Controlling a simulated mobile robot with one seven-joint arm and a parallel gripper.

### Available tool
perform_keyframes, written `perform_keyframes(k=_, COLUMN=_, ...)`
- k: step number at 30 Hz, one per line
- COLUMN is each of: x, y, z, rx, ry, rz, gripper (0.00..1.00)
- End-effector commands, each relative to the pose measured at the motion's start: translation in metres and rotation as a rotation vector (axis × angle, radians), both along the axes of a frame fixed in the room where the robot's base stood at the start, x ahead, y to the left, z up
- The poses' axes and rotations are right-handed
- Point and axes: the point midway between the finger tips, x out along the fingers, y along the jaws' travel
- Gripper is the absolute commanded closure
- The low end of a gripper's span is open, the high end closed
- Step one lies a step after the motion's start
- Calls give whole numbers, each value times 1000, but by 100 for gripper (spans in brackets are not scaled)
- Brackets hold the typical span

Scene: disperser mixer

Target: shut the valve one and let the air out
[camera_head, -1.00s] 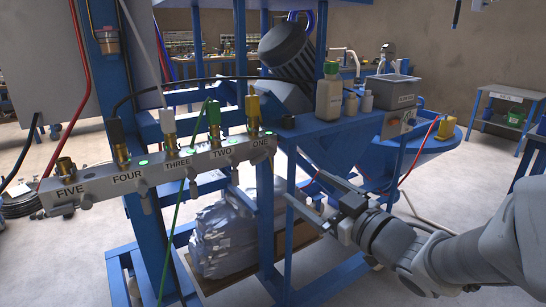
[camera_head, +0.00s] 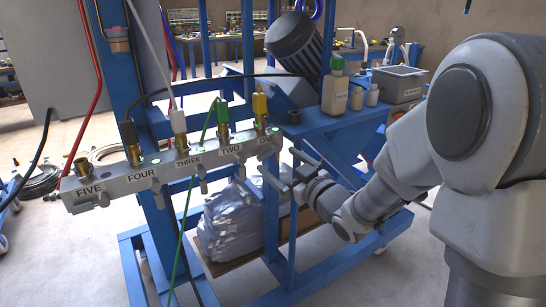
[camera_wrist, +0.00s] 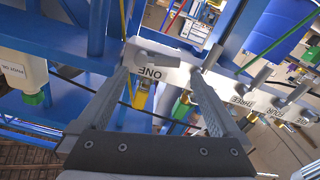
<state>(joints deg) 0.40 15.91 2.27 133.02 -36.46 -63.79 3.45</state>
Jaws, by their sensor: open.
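The grey valve manifold (camera_head: 125,183) runs across the blue frame, with outlets labelled ONE to FIVE. Valve one is at its right end, with a yellow-topped brass fitting (camera_head: 260,105) above it. In the wrist view the ONE label (camera_wrist: 151,74) is upside down, and the grey valve lever (camera_wrist: 158,56) lies crosswise above it. My gripper (camera_head: 287,167) is open just right of and below the manifold's right end. In the wrist view my gripper (camera_wrist: 160,77) has its fingers on either side of valve one's label and lever, holding nothing. Contact with the lever cannot be told.
A blue shelf (camera_head: 325,122) to the right holds a green-capped bottle (camera_head: 335,88), smaller bottles and a grey box (camera_head: 399,82). Blue frame posts stand behind the manifold. A green hose (camera_head: 188,205) hangs in front. A wrapped bag (camera_head: 232,222) sits below.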

Motion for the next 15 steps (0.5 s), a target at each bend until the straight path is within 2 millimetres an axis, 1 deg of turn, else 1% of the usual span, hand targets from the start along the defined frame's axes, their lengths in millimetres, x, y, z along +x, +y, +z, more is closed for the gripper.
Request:
perform_keyframes(k=1, x=7, y=6, z=-1, rx=1, ry=-1, rz=3, gripper=0)
perform_keyframes(k=6, x=24, y=17, z=-1, rx=1, ry=1, rz=2, gripper=0)
perform_keyframes(k=10, x=30, y=21, z=0, rx=1, ry=1, rz=2, gripper=0)
perform_keyframes(k=15, x=31, y=22, z=0, rx=1, ry=1, rz=1, gripper=0)
